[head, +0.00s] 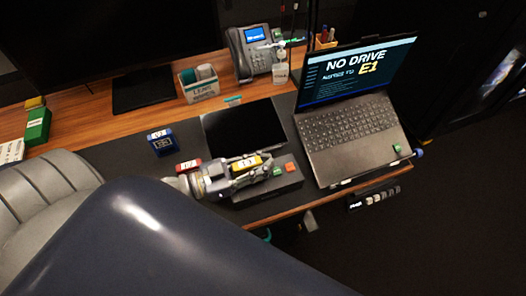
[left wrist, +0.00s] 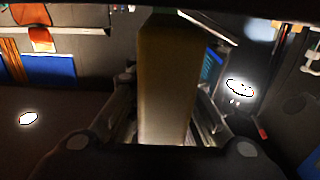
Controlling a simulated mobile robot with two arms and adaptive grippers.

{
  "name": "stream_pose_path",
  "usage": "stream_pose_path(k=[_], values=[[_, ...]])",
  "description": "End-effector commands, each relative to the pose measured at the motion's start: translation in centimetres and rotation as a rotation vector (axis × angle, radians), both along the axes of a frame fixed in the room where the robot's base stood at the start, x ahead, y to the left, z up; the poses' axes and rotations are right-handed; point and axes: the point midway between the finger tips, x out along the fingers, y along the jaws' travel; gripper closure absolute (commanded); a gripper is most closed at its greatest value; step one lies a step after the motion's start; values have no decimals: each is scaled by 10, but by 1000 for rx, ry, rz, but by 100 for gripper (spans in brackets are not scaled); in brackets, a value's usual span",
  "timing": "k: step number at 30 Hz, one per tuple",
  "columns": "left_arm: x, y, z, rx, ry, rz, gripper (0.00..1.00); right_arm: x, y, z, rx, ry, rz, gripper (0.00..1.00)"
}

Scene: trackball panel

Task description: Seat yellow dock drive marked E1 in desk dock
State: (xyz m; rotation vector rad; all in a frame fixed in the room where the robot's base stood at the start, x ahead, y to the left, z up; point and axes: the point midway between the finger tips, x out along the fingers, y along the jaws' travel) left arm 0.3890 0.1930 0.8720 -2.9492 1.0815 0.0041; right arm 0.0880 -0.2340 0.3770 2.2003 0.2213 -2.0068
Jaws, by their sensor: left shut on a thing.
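The yellow drive (head: 247,164) is in my left gripper (head: 256,163), above the near part of the desk. In the left wrist view the yellow drive (left wrist: 165,85) stands tall between the two fingers (left wrist: 165,115), which are shut on it. Its marking is too small to read for sure. My right gripper is not in view.
An open laptop (head: 355,130) reads "NO DRIVE" and "E1". A phone (head: 255,50) and a holder box (head: 198,88) stand farther back.

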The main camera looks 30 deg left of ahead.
Motion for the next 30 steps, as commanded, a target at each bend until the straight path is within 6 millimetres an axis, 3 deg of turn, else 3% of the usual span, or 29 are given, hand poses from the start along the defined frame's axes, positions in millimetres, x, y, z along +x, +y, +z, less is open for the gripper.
stream_pose_path(k=[30], values=[[0,0,-25,0,-1,0,100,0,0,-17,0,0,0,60]])
